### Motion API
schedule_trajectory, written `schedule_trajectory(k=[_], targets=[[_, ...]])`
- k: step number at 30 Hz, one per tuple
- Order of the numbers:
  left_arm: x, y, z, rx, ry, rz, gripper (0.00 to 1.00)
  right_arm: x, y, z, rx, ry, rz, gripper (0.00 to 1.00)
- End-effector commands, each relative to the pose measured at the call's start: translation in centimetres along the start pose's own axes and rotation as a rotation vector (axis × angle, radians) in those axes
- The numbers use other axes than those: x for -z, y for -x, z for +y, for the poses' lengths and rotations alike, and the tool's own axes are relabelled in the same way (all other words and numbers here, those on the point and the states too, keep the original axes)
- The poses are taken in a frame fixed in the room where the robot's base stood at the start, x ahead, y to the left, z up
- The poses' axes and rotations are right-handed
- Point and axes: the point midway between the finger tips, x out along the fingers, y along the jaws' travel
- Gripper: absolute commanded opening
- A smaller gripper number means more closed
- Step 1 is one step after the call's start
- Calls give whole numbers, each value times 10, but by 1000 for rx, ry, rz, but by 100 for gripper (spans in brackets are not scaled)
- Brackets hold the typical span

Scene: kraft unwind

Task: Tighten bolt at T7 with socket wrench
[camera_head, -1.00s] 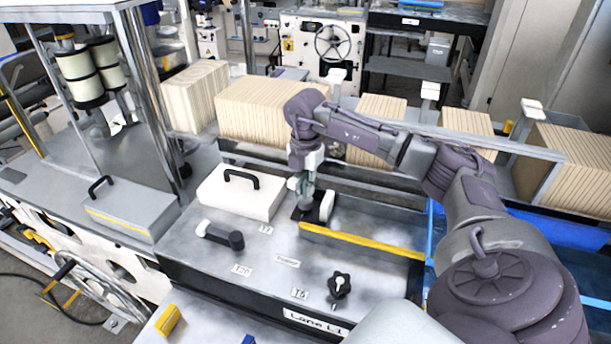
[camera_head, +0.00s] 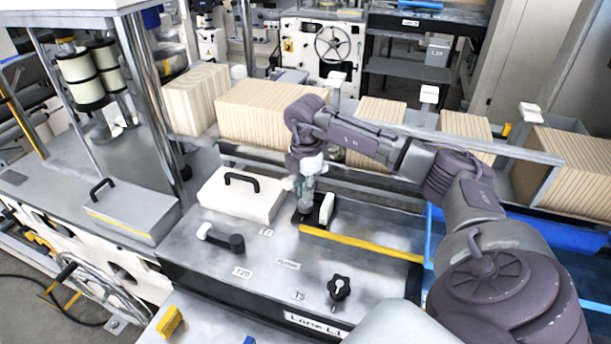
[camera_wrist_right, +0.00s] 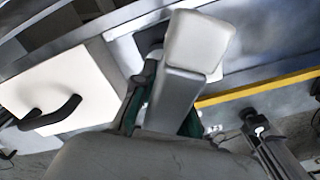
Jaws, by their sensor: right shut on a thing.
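My right gripper (camera_head: 303,186) reaches down over the back of the grey panel (camera_head: 260,250), right of a white box. In the right wrist view its green-sided fingers (camera_wrist_right: 163,112) are shut on a grey bar (camera_wrist_right: 176,92) with a white block end; I cannot tell for sure whether this is the socket wrench. Below the gripper is a dark mount with a white upright grip (camera_head: 327,208). A small label (camera_head: 266,232), possibly T7, lies in front of it. The bolt and socket end are not discernible. My left gripper is not in view.
The white box (camera_head: 240,193) has a black handle. A black lever with a white end (camera_head: 221,238) and a black knob (camera_head: 339,287) sit on the panel. A yellow bar (camera_head: 360,243) runs along the right. Stacks of kraft board (camera_head: 265,112) stand behind.

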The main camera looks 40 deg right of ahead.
Motion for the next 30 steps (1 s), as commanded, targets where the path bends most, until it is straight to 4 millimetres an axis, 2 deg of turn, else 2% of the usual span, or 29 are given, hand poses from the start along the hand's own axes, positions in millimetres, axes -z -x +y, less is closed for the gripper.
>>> schedule_trajectory(k=[11,30], targets=[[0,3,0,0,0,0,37,0,4,0,-2,0,0,0],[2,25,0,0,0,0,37,0,42,1,-3,2,0,0]])
